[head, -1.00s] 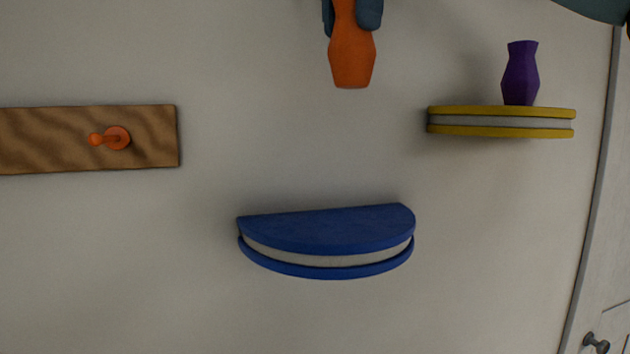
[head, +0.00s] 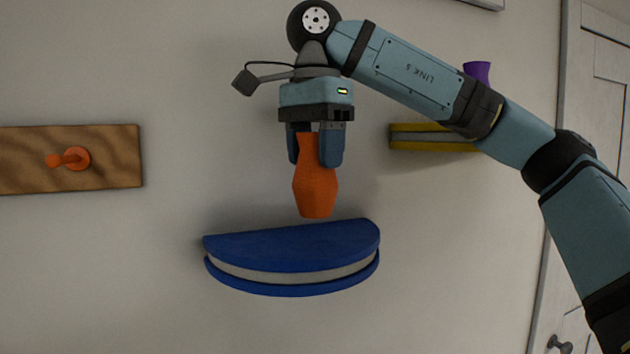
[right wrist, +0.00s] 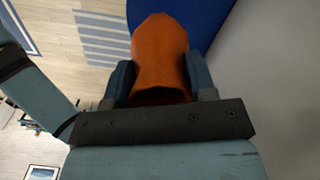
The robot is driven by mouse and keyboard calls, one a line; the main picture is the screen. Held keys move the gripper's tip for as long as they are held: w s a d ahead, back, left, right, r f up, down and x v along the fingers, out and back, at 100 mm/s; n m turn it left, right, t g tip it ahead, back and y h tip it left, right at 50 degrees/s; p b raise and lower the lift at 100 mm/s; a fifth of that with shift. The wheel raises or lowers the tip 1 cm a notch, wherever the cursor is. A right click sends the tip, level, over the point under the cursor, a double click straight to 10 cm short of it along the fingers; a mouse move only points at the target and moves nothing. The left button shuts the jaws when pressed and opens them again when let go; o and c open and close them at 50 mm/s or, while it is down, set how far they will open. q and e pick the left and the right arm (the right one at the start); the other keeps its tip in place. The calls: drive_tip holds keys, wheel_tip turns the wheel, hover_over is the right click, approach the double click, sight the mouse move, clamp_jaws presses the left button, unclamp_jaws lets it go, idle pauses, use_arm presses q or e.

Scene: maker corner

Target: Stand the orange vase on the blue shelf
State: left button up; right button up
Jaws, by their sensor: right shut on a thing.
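The orange vase (head: 316,190) hangs upright in my right gripper (head: 317,150), whose fingers are shut around its upper part. In the head view the vase's base shows just above the back edge of the blue shelf (head: 290,250), with no clear contact. The blue shelf is a half-round, two-layer shelf on the wall, and its top is bare. In the right wrist view the vase (right wrist: 160,55) sits between both fingers, with the blue shelf (right wrist: 205,15) beyond it at the top. My left gripper is not in view.
A yellow shelf (head: 415,137) with a purple vase (head: 478,70) is on the wall to the right, partly behind my right arm. A door (head: 600,110) stands at the far right.

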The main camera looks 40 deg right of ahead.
sight(314, 183)
drive_tip(key=shift+w+f, duration=0.1)
drive_tip(key=shift+f, duration=0.5)
wheel_tip(314, 183, down, 2)
drive_tip(key=shift+f, duration=0.55)
drive_tip(key=shift+f, duration=0.15)
drive_tip(key=o, duration=0.7)
drive_tip(key=shift+o, duration=1.2)
